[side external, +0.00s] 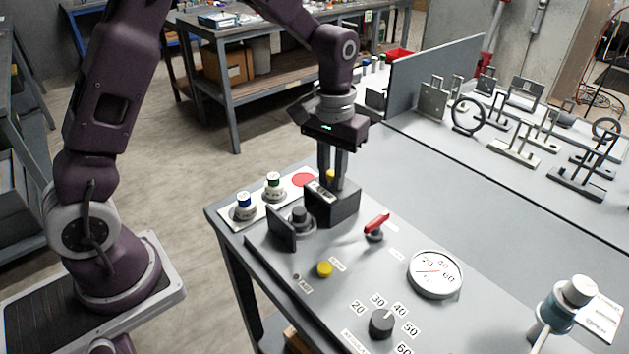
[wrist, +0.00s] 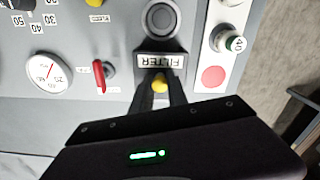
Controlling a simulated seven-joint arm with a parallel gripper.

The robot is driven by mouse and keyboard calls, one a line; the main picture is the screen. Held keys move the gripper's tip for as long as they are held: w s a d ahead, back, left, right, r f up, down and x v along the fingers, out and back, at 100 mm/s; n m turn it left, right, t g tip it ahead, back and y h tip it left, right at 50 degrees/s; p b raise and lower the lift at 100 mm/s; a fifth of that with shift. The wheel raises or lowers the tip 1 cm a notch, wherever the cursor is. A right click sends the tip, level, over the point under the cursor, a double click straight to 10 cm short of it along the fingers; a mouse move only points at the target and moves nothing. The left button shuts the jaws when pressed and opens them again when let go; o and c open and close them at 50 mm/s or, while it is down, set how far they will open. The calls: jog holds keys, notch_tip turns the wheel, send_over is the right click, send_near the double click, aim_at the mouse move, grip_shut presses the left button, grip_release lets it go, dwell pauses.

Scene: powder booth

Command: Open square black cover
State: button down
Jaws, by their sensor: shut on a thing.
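A square black plate (side external: 283,228) stands upright on the grey panel, beside a dark round knob (side external: 300,215); I cannot tell how it is hinged. Behind it sits a black box (side external: 345,207) with a label reading FILTER (wrist: 160,60). My gripper (side external: 331,178) points down over this box, its fingers close together around a small yellow knob (wrist: 160,83). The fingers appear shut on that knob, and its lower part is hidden. The upright plate is not clearly visible in the wrist view.
A red lever (side external: 376,223), a gauge (side external: 436,272), a yellow button (side external: 324,269) and a dial (side external: 382,322) crowd the panel. A white strip with blue and green knobs (side external: 273,185) and a red disc (side external: 303,180) lies along the far-left edge.

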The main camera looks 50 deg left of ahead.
jog(key=shift+w, duration=0.15)
jog(key=c, duration=1.3)
grip_release()
notch_tip(320, 180, up, 7)
jog(key=shift+r, duration=0.1)
jog(key=s+r+m+t, duration=0.1)
jog(key=s+r+t, duration=0.1)
jog(key=s+r, duration=0.35)
jog(key=s+r+m+t, duration=0.1)
jog(key=s+r, duration=0.2)
jog(key=s, duration=0.5)
jog(key=s+f+m+t, duration=0.1)
jog(key=s+t, duration=0.1)
jog(key=s, duration=0.9)
jog(key=shift+s+a+f+t, duration=0.15)
jog(key=shift+a+f+t, duration=0.05)
jog(key=shift+f+t, duration=0.1)
